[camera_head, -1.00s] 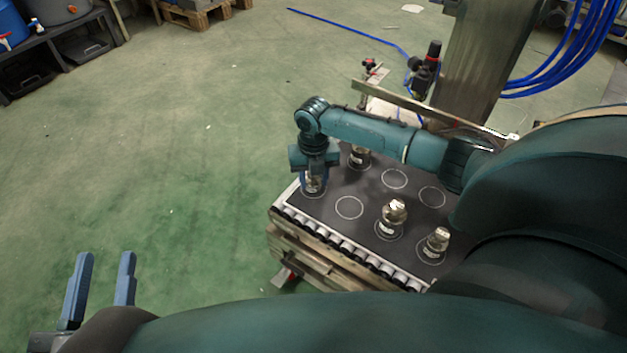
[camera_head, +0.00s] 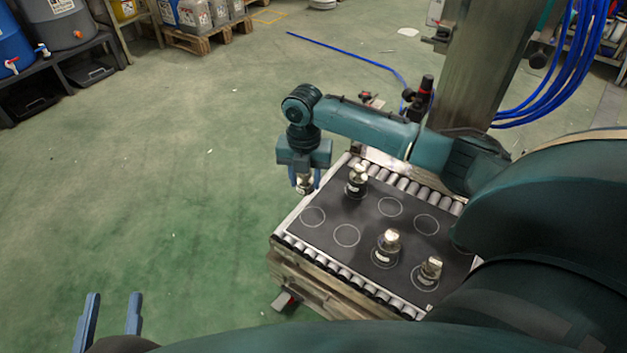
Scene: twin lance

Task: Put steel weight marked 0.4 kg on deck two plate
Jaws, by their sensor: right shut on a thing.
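My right gripper (camera_head: 304,180) is shut on a steel weight (camera_head: 304,186) and holds it raised above the left corner of the dark board. Three more steel weights stand upright on ringed spots of the board: one at the back (camera_head: 357,182), one in the front middle (camera_head: 387,249) and one at the front right (camera_head: 428,273). Their labels are too small to read, so I cannot tell which is 0.4 kg. My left gripper (camera_head: 113,318) is open and empty at the lower left. I cannot pick out a deck two plate.
The dark board (camera_head: 365,228) has several empty white rings and lies on a roller conveyor (camera_head: 350,277). A grey column (camera_head: 480,75) and blue hoses (camera_head: 575,75) stand behind. A dark bench (camera_head: 60,75) is at the far left. Green floor (camera_head: 150,190) is open on the left.

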